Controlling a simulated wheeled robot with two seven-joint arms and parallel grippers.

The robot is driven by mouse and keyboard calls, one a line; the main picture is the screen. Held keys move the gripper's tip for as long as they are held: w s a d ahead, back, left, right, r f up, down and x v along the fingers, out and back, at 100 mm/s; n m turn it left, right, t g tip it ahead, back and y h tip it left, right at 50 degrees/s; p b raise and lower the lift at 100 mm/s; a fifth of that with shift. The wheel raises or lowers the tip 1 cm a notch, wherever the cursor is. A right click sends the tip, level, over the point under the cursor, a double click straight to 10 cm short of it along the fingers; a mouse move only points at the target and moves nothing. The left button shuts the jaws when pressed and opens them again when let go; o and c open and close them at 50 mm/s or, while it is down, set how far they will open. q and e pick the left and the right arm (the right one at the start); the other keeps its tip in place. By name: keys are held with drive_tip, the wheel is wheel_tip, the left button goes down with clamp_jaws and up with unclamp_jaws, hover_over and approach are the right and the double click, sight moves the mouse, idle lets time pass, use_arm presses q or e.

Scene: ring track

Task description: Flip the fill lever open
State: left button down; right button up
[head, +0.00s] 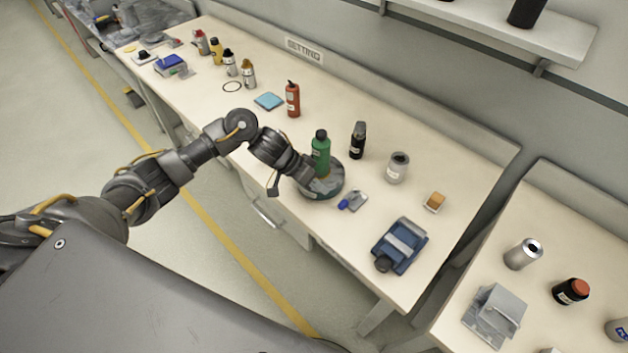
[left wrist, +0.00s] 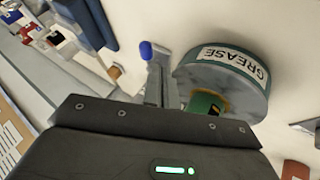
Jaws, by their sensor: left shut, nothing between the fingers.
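The fill lever shows as a small grey metal piece (head: 356,200) with a blue tip, lying low over the table just right of the round grease base (head: 333,188). In the left wrist view, its blue tip (left wrist: 146,50) stands just beyond the finger area. The round base, labelled GREASE, also shows there (left wrist: 225,75), with a green bottle (head: 320,150) upright at it. My right gripper is out of view.
A blue device (head: 400,246) lies to the right of the lever, near the bench's front edge. A grey canister (head: 397,167), a black bottle (head: 358,140) and a red bottle (head: 292,99) stand behind.

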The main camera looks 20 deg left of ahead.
sight(348, 201)
use_arm(q)
drive_tip(key=shift+x, duration=2.7)
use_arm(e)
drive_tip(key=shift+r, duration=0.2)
use_arm(q)
drive_tip(key=shift+d, duration=0.1)
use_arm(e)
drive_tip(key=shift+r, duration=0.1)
